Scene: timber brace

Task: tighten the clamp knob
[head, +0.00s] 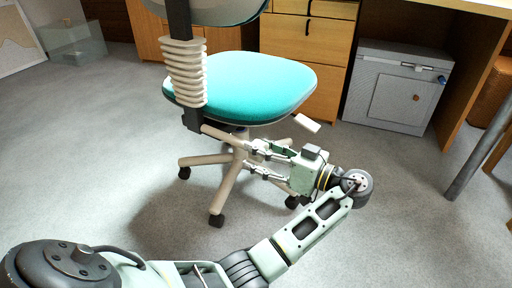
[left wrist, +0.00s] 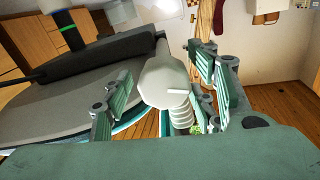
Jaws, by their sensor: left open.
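A cream, rounded knob (left wrist: 163,82) with a raised pale bar on its face shows in the left wrist view, and I take it for the clamp knob. It lies between the two spread fingers of my left gripper (left wrist: 162,90), with gaps on both sides. In the head view, a beige rod-like part (head: 216,133) sticks out low behind the office chair's teal seat (head: 250,88); I cannot tell for sure that it is the same knob. My left gripper (head: 250,158) is open and empty beside the chair's lower column, below the seat. My right gripper is not in view.
A pale lever (head: 307,122) hangs from the seat's right side. A grey cabinet (head: 398,88) stands under the desk, and wooden drawers (head: 309,42) stand behind.

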